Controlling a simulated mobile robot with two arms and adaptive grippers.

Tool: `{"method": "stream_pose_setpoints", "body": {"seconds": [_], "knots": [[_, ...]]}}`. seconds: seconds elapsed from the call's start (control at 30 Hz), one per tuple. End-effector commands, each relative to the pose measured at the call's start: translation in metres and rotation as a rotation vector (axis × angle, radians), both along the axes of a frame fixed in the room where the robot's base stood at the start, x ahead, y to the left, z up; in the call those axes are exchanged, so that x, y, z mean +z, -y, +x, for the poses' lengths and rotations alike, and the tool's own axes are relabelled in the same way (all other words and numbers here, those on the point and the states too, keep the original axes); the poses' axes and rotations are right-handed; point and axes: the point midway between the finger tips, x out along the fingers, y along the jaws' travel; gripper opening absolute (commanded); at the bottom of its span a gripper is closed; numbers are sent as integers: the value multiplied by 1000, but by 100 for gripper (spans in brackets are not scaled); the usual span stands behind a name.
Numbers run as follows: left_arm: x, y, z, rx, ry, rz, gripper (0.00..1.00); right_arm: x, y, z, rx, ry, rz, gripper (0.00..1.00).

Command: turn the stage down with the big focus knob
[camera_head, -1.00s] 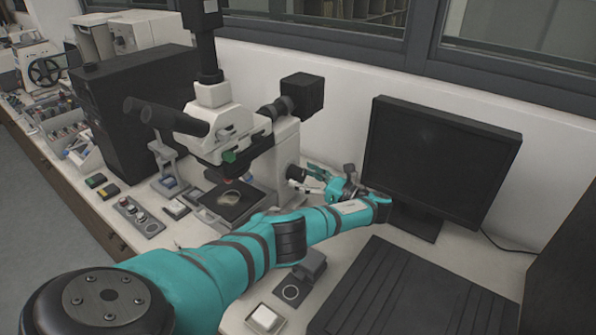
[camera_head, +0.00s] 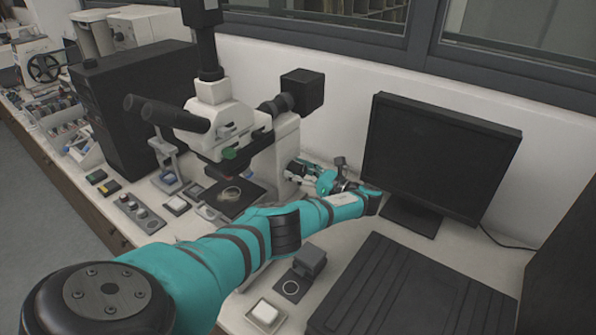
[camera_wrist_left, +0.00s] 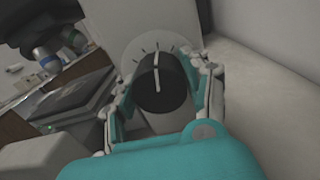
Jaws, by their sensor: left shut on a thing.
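The microscope (camera_head: 286,150) stands on the bench, its dark stage (camera_head: 250,207) below the objectives. The big focus knob is on the right side of the microscope's base; in the left wrist view the knob (camera_wrist_left: 162,84) is black with a white pointer line, in front of a pale dial with tick marks. The pointer stands close to upright. My left gripper (camera_head: 300,172) is at the knob, and in the wrist view its fingers (camera_wrist_left: 163,88) are on both sides of it, shut on it. In the head view the gripper largely hides the knob. My right gripper is out of view.
A black monitor (camera_head: 437,160) stands just right of my left wrist. A ridged black panel (camera_head: 400,295) lies in front of it. A small dark block (camera_head: 310,260) and a white button box (camera_head: 265,314) sit near my forearm. A control box (camera_head: 138,213) lies left of the stage.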

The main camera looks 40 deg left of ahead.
Motion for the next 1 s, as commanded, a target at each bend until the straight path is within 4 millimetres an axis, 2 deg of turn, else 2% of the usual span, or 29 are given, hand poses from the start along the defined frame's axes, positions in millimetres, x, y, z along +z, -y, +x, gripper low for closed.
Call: {"method": "stream_pose_setpoints", "body": {"seconds": [0.27, 0.47, 1.0], "knots": [[0, 0, 0, 1, 36, 3, 16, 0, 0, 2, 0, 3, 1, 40], [0, 0, 0, 1, 138, 15, 16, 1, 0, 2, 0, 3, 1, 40], [-1, 0, -1, 2, 629, 71, 16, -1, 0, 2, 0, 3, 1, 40]]}}
